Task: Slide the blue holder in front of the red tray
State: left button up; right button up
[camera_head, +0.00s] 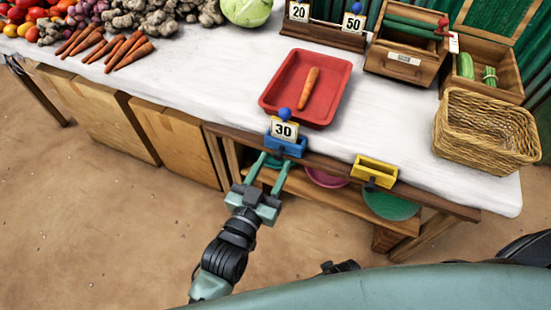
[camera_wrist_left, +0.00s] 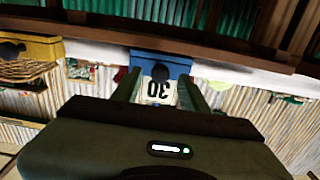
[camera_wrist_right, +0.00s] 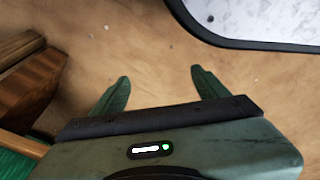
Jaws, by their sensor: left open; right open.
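The blue holder (camera_head: 287,147) sits on the table's front rail, just below the near edge of the red tray (camera_head: 341,93). It bears a card marked 30 (camera_head: 284,130) with a blue knob on top. My left gripper (camera_head: 275,161) is open, its fingertips reaching up to the holder from the front. In the left wrist view the holder (camera_wrist_left: 160,64) shows beyond and between the open fingers (camera_wrist_left: 160,82); whether they touch it I cannot tell. A carrot (camera_head: 309,88) lies in the tray. My right gripper (camera_wrist_right: 160,75) is open and empty above the dirt floor.
A yellow holder (camera_head: 374,171) sits on the same rail to the right. A wicker basket (camera_head: 485,130) stands at the table's right end. Wooden boxes, a rack with cards 20 and 50 (camera_head: 325,33), and vegetables are at the back. Bowls (camera_head: 391,205) sit on the shelf below.

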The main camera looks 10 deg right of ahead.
pick_arm(q)
jog(key=v, duration=0.5)
jog(key=shift+s+a, duration=0.25)
jog(key=shift+s, duration=0.1)
pick_arm(e)
jog(key=shift+s+d+f, duration=0.15)
jog(key=shift+s+f, duration=0.7)
jog(key=shift+f, duration=0.2)
